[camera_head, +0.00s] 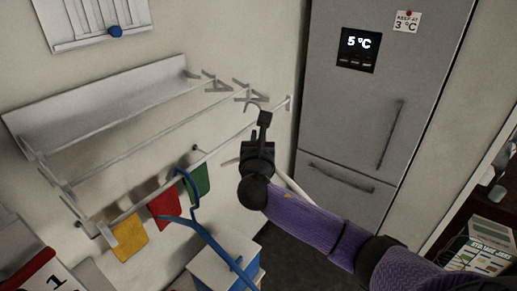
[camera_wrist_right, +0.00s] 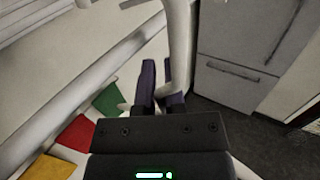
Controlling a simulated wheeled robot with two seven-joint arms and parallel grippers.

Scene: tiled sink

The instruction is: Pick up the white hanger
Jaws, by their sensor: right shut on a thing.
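The white hanger (camera_wrist_right: 180,35) is in the jaws of my right gripper (camera_head: 264,120). In the right wrist view the dark fingers (camera_wrist_right: 159,80) are close together on its pale bar, which runs up past them. In the head view the gripper stands in front of the rack's front rail. It hides most of the hanger; a pale arm of it (camera_head: 292,187) shows to the right of the wrist, and a hook shows just above the fingertips. I cannot tell whether the hook still touches the rail. My left gripper is not in view.
A wall rack (camera_head: 110,152) carries other pale hangers (camera_head: 247,93) at the back. A blue hanger (camera_head: 205,235) hangs left of my gripper, near green (camera_head: 197,182), red (camera_head: 164,207) and yellow (camera_head: 130,237) cloths. A grey fridge (camera_head: 350,120) stands close on the right.

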